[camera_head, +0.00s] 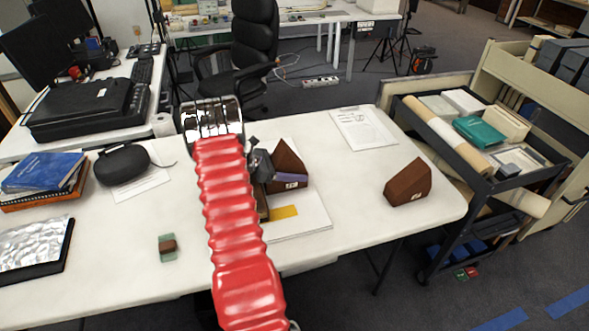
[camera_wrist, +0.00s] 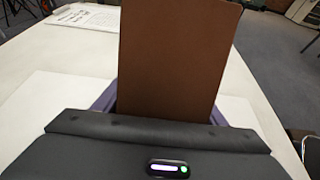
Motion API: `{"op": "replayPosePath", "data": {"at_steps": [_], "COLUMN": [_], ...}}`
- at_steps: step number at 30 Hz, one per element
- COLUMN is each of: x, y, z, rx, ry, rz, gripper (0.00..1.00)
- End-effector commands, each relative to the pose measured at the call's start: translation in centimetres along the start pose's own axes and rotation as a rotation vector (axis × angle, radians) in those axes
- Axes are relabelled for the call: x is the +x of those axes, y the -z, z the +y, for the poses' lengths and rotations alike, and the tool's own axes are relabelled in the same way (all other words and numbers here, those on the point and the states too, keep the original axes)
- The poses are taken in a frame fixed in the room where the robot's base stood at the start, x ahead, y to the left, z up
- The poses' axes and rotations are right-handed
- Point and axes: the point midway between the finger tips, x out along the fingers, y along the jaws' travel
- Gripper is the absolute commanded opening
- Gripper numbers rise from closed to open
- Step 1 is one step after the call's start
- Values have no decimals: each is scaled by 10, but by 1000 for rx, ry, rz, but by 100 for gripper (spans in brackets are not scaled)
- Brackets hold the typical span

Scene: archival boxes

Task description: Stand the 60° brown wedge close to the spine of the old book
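A brown wedge (camera_head: 288,160) with a small white label stands right of my red arm, over the white board (camera_head: 315,215). In the wrist view its flat brown face (camera_wrist: 178,55) rises between my purple fingers. My gripper (camera_head: 275,180) is shut on this wedge, one finger across its near side. I cannot tell if the wedge touches the board. A narrow strip of what looks like the old book (camera_head: 263,206) shows left of the wedge; my arm hides the rest, and its spine is not clear. A second brown wedge (camera_head: 407,184) stands farther right. The angle labels are too small to read.
A yellow card (camera_head: 284,212) lies on the board. A printed sheet (camera_head: 363,130) lies at the back. A small green-and-brown block (camera_head: 167,248), black case (camera_head: 122,164) and blue book (camera_head: 43,172) are on the left. A loaded cart (camera_head: 480,180) stands beyond the right edge.

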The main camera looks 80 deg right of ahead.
Motion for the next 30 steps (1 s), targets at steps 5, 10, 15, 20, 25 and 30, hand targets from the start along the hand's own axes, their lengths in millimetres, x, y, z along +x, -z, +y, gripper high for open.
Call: {"op": "replayPosePath", "data": {"at_steps": [5, 10, 15, 20, 25, 30], "x": [0, 0, -6, -25, -54, -84], "y": [0, 0, -2, -2, -2, -2], "z": [0, 0, 0, 1, 1, 1], "rx": [0, 0, 0, 0, 1, 0], "ry": [0, 0, -1, -4, -4, -4], "rz": [0, 0, 0, 0, 0, 0], "gripper": [73, 73, 73, 73, 73, 73]}}
